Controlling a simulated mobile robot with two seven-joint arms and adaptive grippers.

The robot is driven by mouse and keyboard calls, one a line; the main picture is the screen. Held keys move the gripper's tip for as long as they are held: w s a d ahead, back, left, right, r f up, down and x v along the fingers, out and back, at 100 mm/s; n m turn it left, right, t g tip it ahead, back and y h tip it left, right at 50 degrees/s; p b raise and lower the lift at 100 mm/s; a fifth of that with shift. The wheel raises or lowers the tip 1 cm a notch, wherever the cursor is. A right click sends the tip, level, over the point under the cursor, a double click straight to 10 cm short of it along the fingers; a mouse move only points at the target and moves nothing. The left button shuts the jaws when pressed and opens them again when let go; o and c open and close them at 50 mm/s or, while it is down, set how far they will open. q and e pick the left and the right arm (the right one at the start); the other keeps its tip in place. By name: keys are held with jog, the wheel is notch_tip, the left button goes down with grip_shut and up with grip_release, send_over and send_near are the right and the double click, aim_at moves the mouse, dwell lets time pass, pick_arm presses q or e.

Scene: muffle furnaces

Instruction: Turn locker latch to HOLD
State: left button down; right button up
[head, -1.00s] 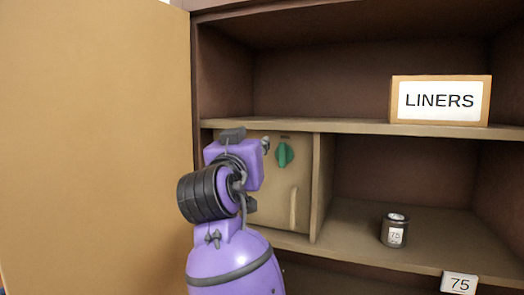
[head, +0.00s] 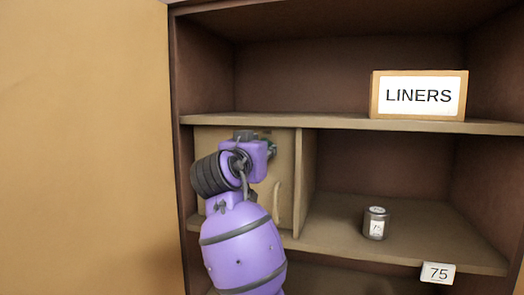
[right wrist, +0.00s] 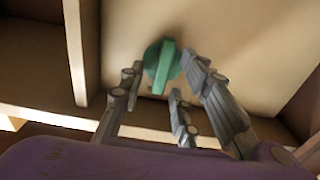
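The green latch knob (right wrist: 162,67) is on the tan locker door (head: 213,140) at the left of the cabinet. In the head view only a sliver of the knob (head: 273,149) shows behind my right gripper. In the right wrist view my right gripper (right wrist: 164,74) is open, with its grey fingers spread around the knob. One finger is left of the knob with a gap, one is close at its right, and one is below. I cannot tell whether any finger touches it. The knob's raised grip looks near upright there. Its markings are not readable. My left gripper is not in view.
A pale curved handle (head: 277,200) is lower on the locker door. A dark can (head: 376,223) stands on the shelf to the right, above a "75" tag (head: 438,273). A "LINERS" sign (head: 418,95) stands on the upper shelf. A tan panel (head: 80,150) fills the left.

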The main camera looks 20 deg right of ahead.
jog(key=shift+w+f, duration=0.1)
jog(key=shift+c, duration=0.3)
grip_shut()
jog(key=shift+n, duration=0.3)
jog(key=n, duration=1.7)
jog(key=shift+w+a+f, duration=0.2)
jog(key=shift+a+f, duration=0.05)
jog(key=shift+a, duration=0.1)
jog(key=shift+n, duration=0.3)
